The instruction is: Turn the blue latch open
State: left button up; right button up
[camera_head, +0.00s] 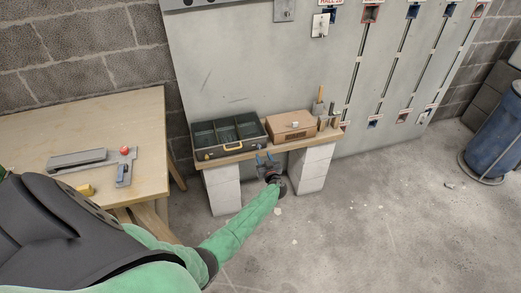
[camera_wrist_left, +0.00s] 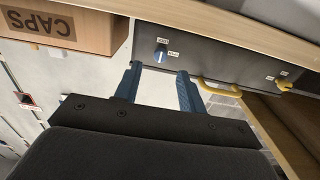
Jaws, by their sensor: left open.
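The blue latch (camera_wrist_left: 160,53) is a small knob on the front face of the dark toolbox (camera_wrist_left: 215,52), with small labels beside it in the left wrist view. My left gripper (camera_wrist_left: 160,70) is open. Its two blue fingertips point at the toolbox front, one on either side of the latch in the picture, and look short of it; contact cannot be made out. In the head view the left gripper (camera_head: 267,160) is just below the shelf edge, in front of the toolbox (camera_head: 228,134). The latch is too small to make out there. My right gripper is not in view.
The toolbox stands on a wooden shelf (camera_head: 240,157) over white blocks (camera_head: 222,190). A yellow handle (camera_wrist_left: 222,89) and yellow latch (camera_wrist_left: 283,85) are on its front. A CAPS cardboard box (camera_wrist_left: 70,25) stands beside it. A wooden table (camera_head: 40,130) is at left; the floor at right is mostly clear.

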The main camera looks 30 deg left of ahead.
aim_at(260, 148)
pick_arm(q)
jog(key=shift+x, duration=3)
jog(key=shift+c, duration=0.2)
grip_shut()
